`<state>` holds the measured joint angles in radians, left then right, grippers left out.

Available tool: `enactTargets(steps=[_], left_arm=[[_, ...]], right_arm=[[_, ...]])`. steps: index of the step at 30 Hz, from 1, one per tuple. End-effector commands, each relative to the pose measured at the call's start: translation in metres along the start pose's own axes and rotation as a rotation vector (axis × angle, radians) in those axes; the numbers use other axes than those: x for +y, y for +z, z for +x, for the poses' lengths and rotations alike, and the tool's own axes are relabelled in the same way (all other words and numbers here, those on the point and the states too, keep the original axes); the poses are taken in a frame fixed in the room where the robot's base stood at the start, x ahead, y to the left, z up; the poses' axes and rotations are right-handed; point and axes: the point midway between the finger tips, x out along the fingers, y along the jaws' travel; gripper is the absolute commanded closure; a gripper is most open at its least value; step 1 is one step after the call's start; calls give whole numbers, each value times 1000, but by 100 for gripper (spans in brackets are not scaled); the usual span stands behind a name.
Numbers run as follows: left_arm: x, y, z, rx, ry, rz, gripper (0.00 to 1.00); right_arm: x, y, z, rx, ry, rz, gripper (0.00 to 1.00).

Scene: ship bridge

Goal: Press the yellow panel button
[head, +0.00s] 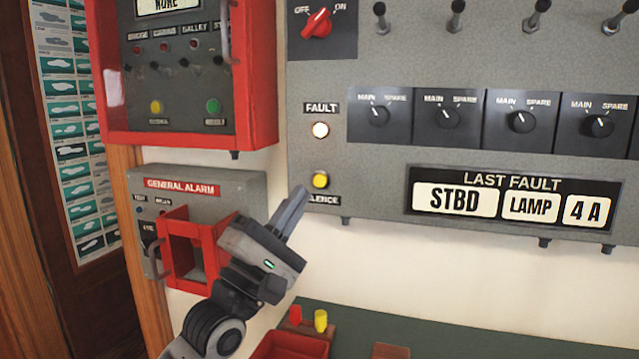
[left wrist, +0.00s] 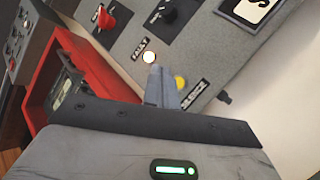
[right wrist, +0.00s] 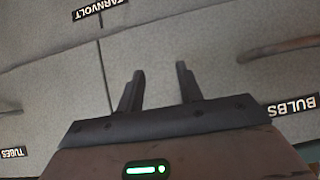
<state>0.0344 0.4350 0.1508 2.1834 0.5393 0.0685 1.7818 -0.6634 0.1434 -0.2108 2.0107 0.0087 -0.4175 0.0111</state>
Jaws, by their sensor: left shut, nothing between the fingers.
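The yellow panel button (head: 320,180) sits on the grey panel below the lit fault lamp (head: 320,130). The label under it is partly covered and reads "LENCE". My left gripper (head: 298,194) is shut and empty, its fingertips just left of the button in the head view. In the left wrist view the yellow button (left wrist: 181,82) shows just right of the shut fingertips (left wrist: 160,72). I cannot tell whether they touch it. My right gripper (right wrist: 160,72) is open and empty, facing grey surfaces labelled "BULBS" and "TUBES"; it is not in the head view.
A red-framed panel (head: 188,139) at upper left carries another yellow button (head: 156,107) and a green one (head: 212,105). The general alarm box (head: 235,185) with an open red guard (head: 180,262) is behind my left arm. A red tray (head: 290,346) lies below.

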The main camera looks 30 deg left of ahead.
Motion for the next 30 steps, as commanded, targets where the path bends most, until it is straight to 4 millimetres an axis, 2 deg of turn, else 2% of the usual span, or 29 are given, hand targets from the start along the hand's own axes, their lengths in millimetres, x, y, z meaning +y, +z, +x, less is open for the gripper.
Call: enactTargets(steps=[6,12,30], left_arm=[[-16,-16,22,-1,1,0,100],[-25,-24,34,-1,0,-1,100],[-28,-27,37,0,-1,-1,100]], right_arm=[[0,-5,5,19,-2,-1,64],[0,-9,4,29,-4,-2,64],[-1,-1,3,11,-6,-4,64]])
